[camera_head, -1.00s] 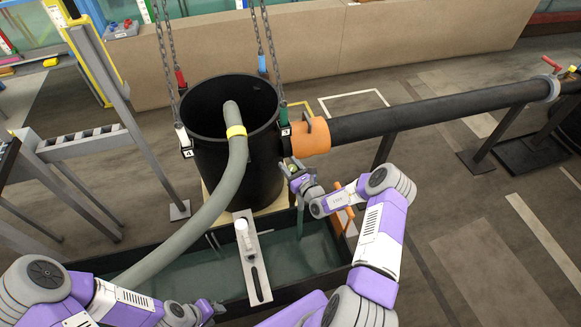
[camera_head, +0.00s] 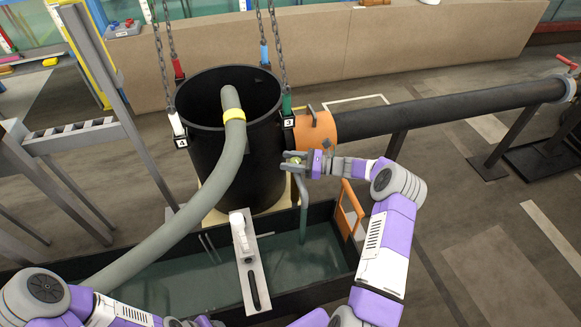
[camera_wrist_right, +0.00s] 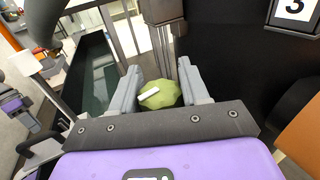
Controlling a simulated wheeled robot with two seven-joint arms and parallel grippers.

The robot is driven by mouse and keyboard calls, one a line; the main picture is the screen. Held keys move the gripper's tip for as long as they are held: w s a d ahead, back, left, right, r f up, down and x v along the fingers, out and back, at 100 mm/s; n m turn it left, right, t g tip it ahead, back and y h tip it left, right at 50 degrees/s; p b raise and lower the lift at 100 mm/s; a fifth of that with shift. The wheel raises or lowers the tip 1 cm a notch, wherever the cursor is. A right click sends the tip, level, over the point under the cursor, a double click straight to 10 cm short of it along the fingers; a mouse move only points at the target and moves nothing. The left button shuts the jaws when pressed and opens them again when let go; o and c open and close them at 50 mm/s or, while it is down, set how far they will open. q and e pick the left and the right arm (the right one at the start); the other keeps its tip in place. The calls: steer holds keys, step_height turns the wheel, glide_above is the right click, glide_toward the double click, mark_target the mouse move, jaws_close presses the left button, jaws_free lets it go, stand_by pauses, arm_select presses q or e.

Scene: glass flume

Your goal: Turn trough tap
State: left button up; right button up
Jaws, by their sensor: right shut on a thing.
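The tap has a green knob (camera_wrist_right: 160,93) with a white mark, seen between the fingers in the right wrist view. In the head view its grey pipe (camera_head: 303,205) runs down into the trough (camera_head: 330,283), a long dark tank with greenish water. My right gripper (camera_head: 292,161) is shut on the knob, beside the black barrel; it also shows in the right wrist view (camera_wrist_right: 160,92). The fingers hide part of the tap in the head view.
The black barrel (camera_head: 232,160) hangs on chains behind the trough. An orange collar (camera_head: 316,132) joins it to a long black pipe (camera_head: 450,108) on the right. A grey hose (camera_head: 205,205) curves out of the barrel. A slotted metal plate (camera_head: 251,272) spans the trough.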

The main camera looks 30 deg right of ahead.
steer(key=shift+s+n+g+y+b, duration=0.1)
steer(key=shift+n+g+y+b, duration=0.5)
steer(key=shift+n+g+b, duration=0.25)
steer(key=o, duration=0.9)
steer(key=shift+o, duration=0.2)
steer(key=p+v, duration=0.1)
steer(key=v, duration=0.6)
steer(key=shift+d, duration=0.2)
steer(key=shift+s+r, duration=0.15)
